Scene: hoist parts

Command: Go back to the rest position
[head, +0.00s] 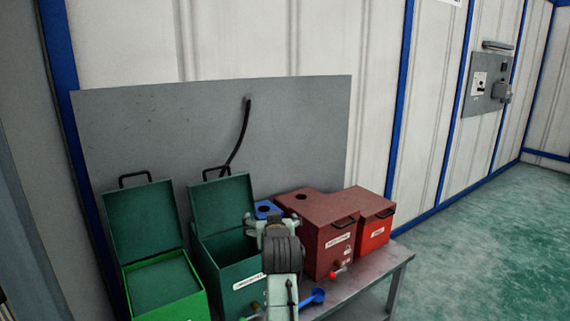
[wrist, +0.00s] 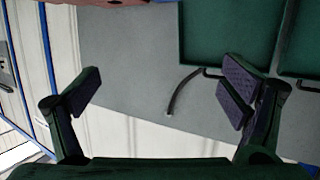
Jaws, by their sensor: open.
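My gripper (head: 273,222) is above the bench, between the dark green box (head: 226,249) and the dark red box (head: 325,240), with my arm reaching up from the bottom edge. In the wrist view my gripper (wrist: 160,93) is open, its two fingers wide apart, with nothing between the pads. The grey back panel (wrist: 120,60) lies beyond the fingers. A green lid (wrist: 220,30) is past the right finger. My arm hides part of the bench in the head view.
A bright green box (head: 165,290) stands open at left. A brighter red box (head: 375,231) is at right on the bench (head: 385,262). A blue block (head: 266,209) sits behind my gripper. A black bent rod (head: 241,135) sticks from the panel. The floor (head: 480,240) at right is clear.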

